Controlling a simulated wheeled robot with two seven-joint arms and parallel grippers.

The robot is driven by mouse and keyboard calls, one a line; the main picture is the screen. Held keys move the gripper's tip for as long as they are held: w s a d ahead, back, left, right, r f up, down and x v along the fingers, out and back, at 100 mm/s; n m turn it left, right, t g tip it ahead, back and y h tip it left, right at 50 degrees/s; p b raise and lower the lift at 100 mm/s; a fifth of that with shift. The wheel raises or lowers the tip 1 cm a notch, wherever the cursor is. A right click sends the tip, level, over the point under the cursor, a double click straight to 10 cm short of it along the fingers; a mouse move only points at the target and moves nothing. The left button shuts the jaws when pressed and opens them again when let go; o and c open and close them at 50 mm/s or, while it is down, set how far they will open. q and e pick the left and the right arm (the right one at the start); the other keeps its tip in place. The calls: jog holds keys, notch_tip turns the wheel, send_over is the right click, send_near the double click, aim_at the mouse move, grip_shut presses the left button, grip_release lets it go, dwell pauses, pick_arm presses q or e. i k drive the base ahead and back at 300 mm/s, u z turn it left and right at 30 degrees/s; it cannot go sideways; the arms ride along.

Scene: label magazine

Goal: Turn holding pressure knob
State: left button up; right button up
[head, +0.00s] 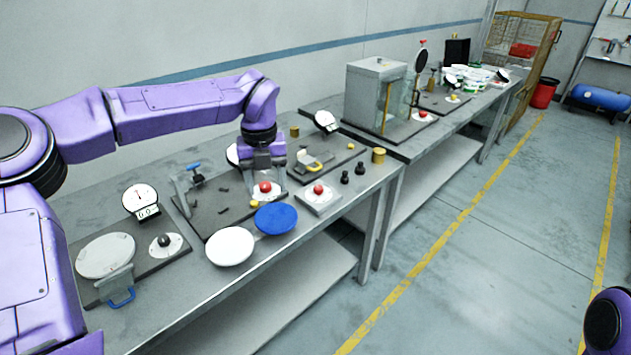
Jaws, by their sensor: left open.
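My left gripper (265,177) points down over a dark plate on the near bench, with its fingers open. A red knob (265,187) on a white round dial sits just below and between the fingers. I cannot tell whether the fingers touch it. Another red knob (318,189) stands on a small grey plate to the right. A black knob (163,240) on a white dial is at the left, beside a gauge (140,199). No label is readable, so I cannot tell which is the holding pressure knob. My right gripper is out of view.
A white disc (230,247) and a blue disc (276,219) lie at the near bench's front edge. Two black pegs (345,178) and a brass cylinder (379,155) stand right. A grey cabinet (375,88) is behind.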

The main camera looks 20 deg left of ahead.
aim_at(318, 189)
jog(key=z, duration=0.05)
jog(key=i, duration=0.9)
